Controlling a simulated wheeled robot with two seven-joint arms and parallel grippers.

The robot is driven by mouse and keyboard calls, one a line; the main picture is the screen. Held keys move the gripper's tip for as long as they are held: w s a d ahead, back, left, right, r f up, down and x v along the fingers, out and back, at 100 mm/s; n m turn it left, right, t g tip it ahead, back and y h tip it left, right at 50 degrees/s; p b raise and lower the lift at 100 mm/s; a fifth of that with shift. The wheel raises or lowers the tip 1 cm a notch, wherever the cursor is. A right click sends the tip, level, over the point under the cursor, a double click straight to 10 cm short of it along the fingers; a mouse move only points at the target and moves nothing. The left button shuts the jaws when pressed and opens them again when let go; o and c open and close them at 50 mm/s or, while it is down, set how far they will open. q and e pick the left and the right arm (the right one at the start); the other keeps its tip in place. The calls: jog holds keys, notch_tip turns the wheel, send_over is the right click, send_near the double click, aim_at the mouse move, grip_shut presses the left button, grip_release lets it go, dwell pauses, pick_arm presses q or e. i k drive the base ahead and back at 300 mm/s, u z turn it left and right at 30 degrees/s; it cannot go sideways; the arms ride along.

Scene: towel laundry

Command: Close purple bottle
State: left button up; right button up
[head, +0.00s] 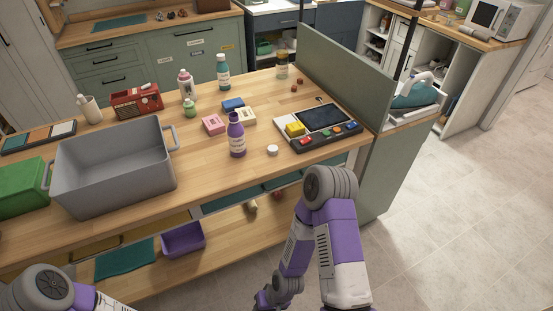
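The purple bottle (236,139) stands upright on the wooden table (330,165), near its front edge. Its narrow neck shows at the top, and no separate cap is clearly visible on it. A small round white cap-like piece (272,149) lies on the table just right of the bottle, apart from it. My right arm rises in front of the table with its forearm hanging down; its gripper is below the picture edge. My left arm shows only at the bottom left corner, and its gripper is out of view. Neither arm touches the bottle.
A large grey bin (117,168) stands left of the bottle. Pink (213,125) and blue (233,105) blocks lie behind it. A console with a screen (322,118) lies to the right, beside a green partition (340,72). Other bottles (223,72) stand farther back.

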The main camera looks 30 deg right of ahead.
aim_at(236, 137)
jog(key=k, duration=0.25)
jog(key=z, duration=1.65)
jog(key=i, duration=0.95)
jog(key=u, duration=2)
